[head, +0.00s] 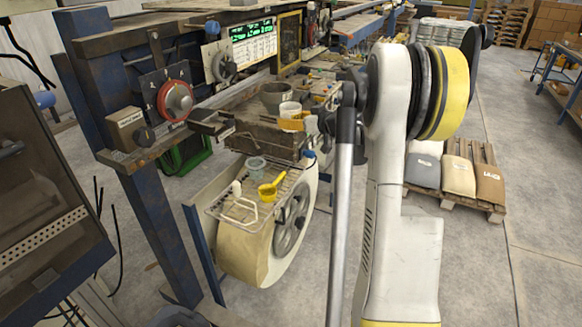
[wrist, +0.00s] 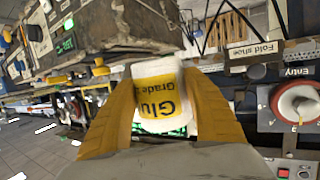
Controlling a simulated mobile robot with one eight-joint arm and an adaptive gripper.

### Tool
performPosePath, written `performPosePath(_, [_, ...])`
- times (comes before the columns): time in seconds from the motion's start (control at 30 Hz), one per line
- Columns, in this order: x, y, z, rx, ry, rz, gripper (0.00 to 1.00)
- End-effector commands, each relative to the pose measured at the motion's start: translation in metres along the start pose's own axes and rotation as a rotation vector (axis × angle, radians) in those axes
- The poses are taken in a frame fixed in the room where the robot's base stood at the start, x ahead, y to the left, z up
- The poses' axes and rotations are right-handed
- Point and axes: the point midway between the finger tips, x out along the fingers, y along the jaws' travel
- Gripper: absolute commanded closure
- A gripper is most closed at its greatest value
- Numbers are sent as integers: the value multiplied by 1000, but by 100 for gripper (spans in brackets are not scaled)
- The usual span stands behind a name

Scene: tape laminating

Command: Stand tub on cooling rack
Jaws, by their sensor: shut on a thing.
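My gripper (wrist: 157,92) is shut on a white tub (wrist: 153,72) with a yellow label reading "Glu" and "Grade", its yellow fingers on both sides. The label appears upside down in the wrist view. In the head view the tub (head: 290,110) is at the machine's bench, with my gripper (head: 300,122) at its right side, partly hidden by my arm. I cannot tell whether the tub touches the bench. The wire cooling rack (head: 229,211) is lower and to the left, above a large roll.
On the rack are a translucent bluish cup (head: 256,166), a yellow scoop (head: 270,189) and a white handled item (head: 237,190). A grey pot (head: 274,97) stands behind the tub. The machine's dark bench edge (head: 262,142) lies between tub and rack.

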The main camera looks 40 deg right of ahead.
Motion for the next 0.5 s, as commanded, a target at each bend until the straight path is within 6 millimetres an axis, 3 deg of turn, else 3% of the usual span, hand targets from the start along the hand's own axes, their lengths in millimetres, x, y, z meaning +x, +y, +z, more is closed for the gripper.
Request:
performPosePath(0.1, [12, 0, 37, 0, 0, 0, 78])
performPosePath(0.3, [28, 0, 91, 0, 0, 0, 78])
performPosePath(0.5, [36, -1, 119, 0, 0, 0, 78])
